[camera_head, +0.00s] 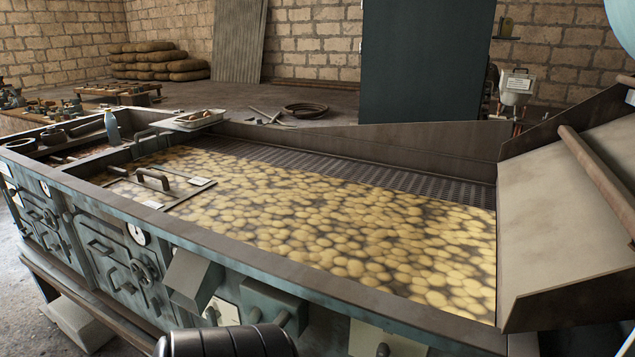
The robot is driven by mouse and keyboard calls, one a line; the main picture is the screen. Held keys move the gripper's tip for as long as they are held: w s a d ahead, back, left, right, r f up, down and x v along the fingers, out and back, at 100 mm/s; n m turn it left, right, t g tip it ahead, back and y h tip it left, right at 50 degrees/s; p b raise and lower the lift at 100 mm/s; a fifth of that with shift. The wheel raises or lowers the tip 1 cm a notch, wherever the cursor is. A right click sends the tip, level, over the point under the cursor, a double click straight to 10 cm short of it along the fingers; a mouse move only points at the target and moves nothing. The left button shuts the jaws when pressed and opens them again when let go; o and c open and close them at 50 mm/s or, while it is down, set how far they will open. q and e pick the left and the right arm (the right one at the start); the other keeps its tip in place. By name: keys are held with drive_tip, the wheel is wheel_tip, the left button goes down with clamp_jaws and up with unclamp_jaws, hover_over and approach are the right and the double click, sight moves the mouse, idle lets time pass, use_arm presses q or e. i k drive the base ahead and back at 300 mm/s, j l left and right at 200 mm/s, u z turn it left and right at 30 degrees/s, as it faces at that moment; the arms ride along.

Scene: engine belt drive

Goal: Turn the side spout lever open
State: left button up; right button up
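A long metal machine trough (300,268) holds many yellow, potato-like pieces (350,225). A grey angled spout-like box (193,280) juts from its near side wall. Short handles or knobs (281,317) stick out from panels to the right of this box. I cannot tell which of them is the side spout lever, or whether it is open. A dark ribbed shape covers the bottom edge below the box and hides part of the panels. Neither of my grippers can be made out.
A sloped metal chute (570,210) with a rusty bar (597,180) rises at the right. A handled plate (153,188) lies over the trough's left part. A small tray (197,120) sits on the far rim. Sacks (160,60) are stacked at the back wall.

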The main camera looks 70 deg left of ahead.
sight(212, 316)
drive_tip(key=u, duration=1.35)
drive_tip(key=j+u, duration=0.35)
drive_tip(key=i+j+u, duration=0.15)
drive_tip(key=u, duration=0.15)
drive_tip(key=i+j+u, duration=0.15)
drive_tip(key=j+u, duration=0.2)
